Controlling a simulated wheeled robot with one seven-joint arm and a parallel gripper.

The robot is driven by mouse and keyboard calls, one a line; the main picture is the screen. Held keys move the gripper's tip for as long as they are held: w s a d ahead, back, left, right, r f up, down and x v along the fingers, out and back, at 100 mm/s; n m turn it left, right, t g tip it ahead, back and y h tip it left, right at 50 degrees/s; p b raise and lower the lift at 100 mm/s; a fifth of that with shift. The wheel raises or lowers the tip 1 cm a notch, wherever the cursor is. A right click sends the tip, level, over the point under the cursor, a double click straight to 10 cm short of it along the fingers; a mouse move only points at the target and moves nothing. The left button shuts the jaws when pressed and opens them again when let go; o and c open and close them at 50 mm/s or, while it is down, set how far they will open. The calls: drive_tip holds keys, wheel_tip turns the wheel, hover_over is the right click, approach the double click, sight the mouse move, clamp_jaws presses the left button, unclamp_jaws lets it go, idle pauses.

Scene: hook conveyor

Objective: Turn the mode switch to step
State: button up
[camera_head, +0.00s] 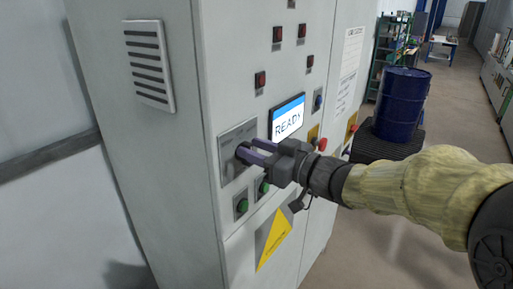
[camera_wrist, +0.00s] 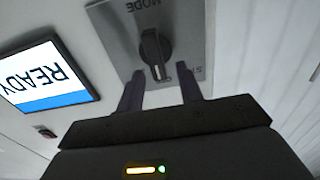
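The mode switch (camera_wrist: 156,54) is a dark rotary knob with a pale pointer line, on a grey plate (camera_wrist: 118,24) marked MODE in the wrist view. The view shows the panel upside down. Part of a second label, starting "ST", shows beside the right finger. My gripper (camera_wrist: 160,90) is open, with one finger to each side of the knob's lower end in that picture. I cannot tell whether the fingers touch the knob. In the head view my gripper (camera_head: 249,151) is at the plate (camera_head: 237,135), and its fingers hide most of the knob.
A screen (camera_head: 287,118) reading READY is just right of the plate. Green buttons (camera_head: 242,206) sit below, with a yellow warning sign (camera_head: 273,239). Red buttons (camera_head: 321,144) are to the right. A blue drum (camera_head: 402,105) stands on a dark pallet behind my arm.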

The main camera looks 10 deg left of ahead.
clamp_jaws()
drive_tip(key=shift+f+n+b, duration=0.1)
drive_tip(key=shift+n+b, duration=0.2)
drive_tip(key=shift+b, duration=0.05)
drive_tip(key=n+b, duration=0.2)
drive_tip(key=b, duration=0.1)
drive_tip(key=n+b, duration=0.3)
drive_tip(key=s+n+b, duration=0.1)
drive_tip(key=n+b, duration=0.2)
drive_tip(key=shift+s+a+f, duration=0.1)
drive_tip(key=shift+a+f, duration=0.15)
drive_tip(key=shift+f, duration=0.05)
drive_tip(key=shift+n, duration=0.3)
unclamp_jaws()
